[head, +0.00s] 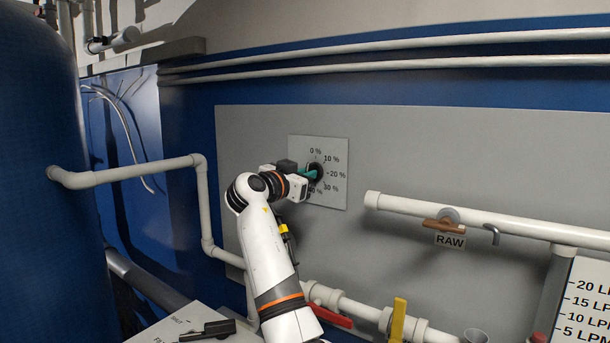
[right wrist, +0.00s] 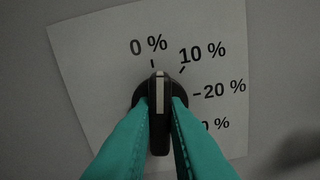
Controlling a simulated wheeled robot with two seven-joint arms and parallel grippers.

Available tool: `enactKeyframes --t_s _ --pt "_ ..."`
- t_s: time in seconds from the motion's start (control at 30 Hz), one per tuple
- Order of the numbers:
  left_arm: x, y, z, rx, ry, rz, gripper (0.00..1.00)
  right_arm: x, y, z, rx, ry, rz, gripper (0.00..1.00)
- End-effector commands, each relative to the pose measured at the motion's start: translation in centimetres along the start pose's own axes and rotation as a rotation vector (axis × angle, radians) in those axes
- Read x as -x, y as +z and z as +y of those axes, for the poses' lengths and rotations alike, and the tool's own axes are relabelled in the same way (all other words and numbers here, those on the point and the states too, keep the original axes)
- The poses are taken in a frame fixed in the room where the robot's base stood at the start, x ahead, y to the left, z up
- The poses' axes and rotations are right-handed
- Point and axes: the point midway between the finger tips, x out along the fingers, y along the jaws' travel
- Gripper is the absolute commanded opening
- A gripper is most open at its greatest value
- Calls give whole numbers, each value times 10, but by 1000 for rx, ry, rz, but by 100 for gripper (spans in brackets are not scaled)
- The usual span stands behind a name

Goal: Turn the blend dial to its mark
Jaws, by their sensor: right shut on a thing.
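The blend dial (head: 318,168) is a black knob on a white scale plate (head: 333,190) on the grey wall panel. The plate reads from 0 % at the top, clockwise through 10 %, 20 % and 30 %; lower figures are partly hidden. My right gripper (head: 311,174) reaches it from the left. In the right wrist view its teal fingers (right wrist: 160,112) are shut on the upright grip bar of the dial (right wrist: 160,82), one on each side. The white pointer line stands between the 0 % and 10 % ticks, nearer 0 %. My left gripper is not in view.
A white pipe with a brown RAW valve handle (head: 437,225) runs right of the dial. Below are a red lever (head: 333,315) and a yellow valve handle (head: 398,320). A blue tank (head: 45,180) stands left. The panel around the dial is clear.

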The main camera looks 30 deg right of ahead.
Motion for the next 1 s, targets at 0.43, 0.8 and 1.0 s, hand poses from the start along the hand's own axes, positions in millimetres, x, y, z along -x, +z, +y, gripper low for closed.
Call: enactKeyframes --t_s 0.43,0.8,1.0 --pt "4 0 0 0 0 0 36 0 0 0 191 0 0 0" --pt "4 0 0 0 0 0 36 0 0 0 211 0 -1 0" --pt "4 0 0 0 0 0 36 0 0 0 211 0 -1 19"
